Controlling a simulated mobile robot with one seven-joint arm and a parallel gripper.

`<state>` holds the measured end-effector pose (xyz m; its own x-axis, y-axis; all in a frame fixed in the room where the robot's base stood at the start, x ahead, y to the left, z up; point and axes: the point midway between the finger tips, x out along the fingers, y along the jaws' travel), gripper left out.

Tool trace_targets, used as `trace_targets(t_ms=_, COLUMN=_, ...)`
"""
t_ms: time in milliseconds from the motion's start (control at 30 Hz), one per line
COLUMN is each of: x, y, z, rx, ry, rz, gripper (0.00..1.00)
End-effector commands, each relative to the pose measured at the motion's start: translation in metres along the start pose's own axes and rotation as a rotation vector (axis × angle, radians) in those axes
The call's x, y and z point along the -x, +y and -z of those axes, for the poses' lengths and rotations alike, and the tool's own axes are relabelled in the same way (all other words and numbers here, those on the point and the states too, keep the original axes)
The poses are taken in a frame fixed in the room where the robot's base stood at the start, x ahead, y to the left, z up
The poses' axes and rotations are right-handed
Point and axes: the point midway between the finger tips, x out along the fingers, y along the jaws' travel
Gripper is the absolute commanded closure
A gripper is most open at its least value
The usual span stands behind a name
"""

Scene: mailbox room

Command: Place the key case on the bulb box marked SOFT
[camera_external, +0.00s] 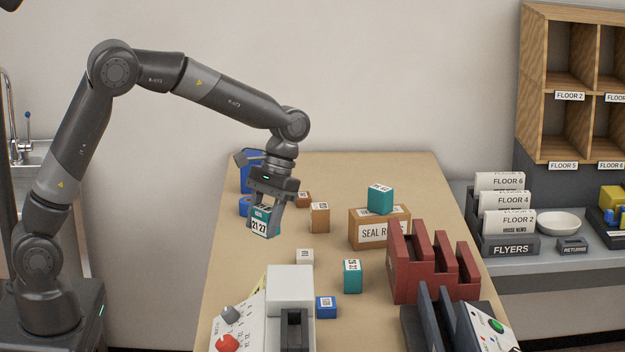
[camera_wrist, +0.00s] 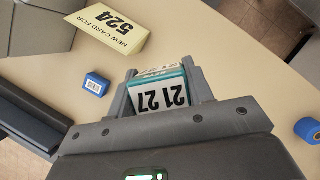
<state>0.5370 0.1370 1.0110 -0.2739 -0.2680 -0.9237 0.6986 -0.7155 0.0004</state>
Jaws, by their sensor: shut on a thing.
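My gripper (camera_external: 268,210) is shut on a teal case with a white label reading "21 27" (camera_external: 263,226), which appears to be the key case. It hangs above the left part of the table. In the wrist view the case (camera_wrist: 158,94) sits between both fingers, its label upside down. No marking SOFT is readable, so I cannot tell which box is the bulb box. Candidates are a brown upright box (camera_external: 319,218), a small brown box behind it (camera_external: 303,199), a teal box on the SEAL carton (camera_external: 380,199) and a teal box near the front (camera_external: 352,276).
The SEAL carton (camera_external: 368,231) and a dark red rack (camera_external: 430,275) stand right of my gripper. A white box (camera_external: 305,257), a blue box (camera_external: 326,307) and a grey-white machine (camera_external: 290,290) are in front. A yellow card (camera_wrist: 110,28) shows in the wrist view. Blue items stand behind.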

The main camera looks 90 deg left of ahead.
Motion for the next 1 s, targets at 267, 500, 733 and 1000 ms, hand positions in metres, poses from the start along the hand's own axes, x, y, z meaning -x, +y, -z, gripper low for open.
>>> trace_targets(t_ms=267, x=0.052, y=-0.045, z=0.08, rx=0.623, ry=0.001, rz=-0.262, gripper=0.78)
trace_targets(t_ms=500, x=0.093, y=-0.095, z=0.135, rx=1.122, ry=0.001, rz=-0.469, gripper=0.78)
trace_targets(t_ms=733, x=0.131, y=-0.152, z=0.179, rx=1.57, ry=0.003, rz=-0.655, gripper=0.78)
trace_targets(t_ms=1000, x=0.17, y=-0.227, z=0.219, rx=2.056, ry=0.006, rz=-0.857, gripper=0.78)
